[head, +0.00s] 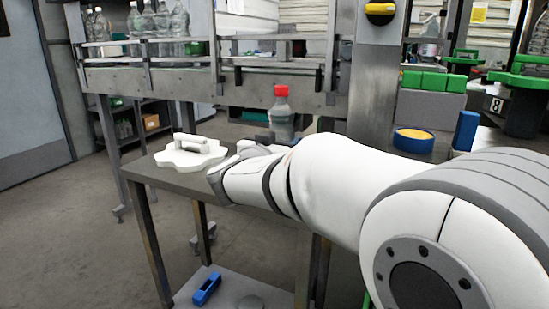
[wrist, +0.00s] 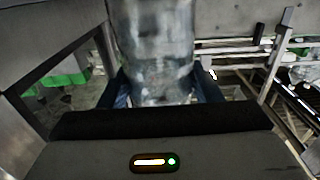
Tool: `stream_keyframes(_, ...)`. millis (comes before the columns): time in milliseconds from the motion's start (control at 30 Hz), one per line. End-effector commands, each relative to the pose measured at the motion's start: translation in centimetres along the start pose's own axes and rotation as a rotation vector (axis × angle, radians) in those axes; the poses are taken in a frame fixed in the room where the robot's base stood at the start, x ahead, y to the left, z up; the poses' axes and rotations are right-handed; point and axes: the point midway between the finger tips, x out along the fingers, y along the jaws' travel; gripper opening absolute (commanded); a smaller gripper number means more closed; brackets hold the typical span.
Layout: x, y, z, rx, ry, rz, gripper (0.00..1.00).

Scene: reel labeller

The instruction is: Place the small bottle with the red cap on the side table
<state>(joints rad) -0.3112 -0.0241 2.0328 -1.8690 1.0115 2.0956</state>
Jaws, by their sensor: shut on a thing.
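The small bottle (head: 281,118) is clear grey with a red cap (head: 281,91) and stands upright near the middle of the head view. In the wrist view the bottle (wrist: 154,45) fills the upper middle, its cap out of frame. My gripper (wrist: 160,90) is shut on it, with a blue-dark finger at each side. In the head view my own arm hides most of the gripper. The side table (head: 160,177) is a grey metal top at the left of my arm. I cannot tell whether the bottle's base touches it.
A white lobed wheel with a handle (head: 190,157) lies on the side table. A conveyor (head: 160,82) with several clear bottles runs behind. A steel post (head: 372,80) stands right of the bottle.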

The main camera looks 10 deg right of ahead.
Motion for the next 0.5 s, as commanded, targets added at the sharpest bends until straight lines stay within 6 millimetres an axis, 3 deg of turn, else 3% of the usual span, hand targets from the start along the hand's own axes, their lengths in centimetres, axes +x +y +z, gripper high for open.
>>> stream_keyframes(200, 0.0, -0.1, 3.0, -0.002, 0.0, -0.002, 0.18)
stream_keyframes(500, -0.1, -0.1, 3.1, 0.001, 0.002, -0.002, 0.18)
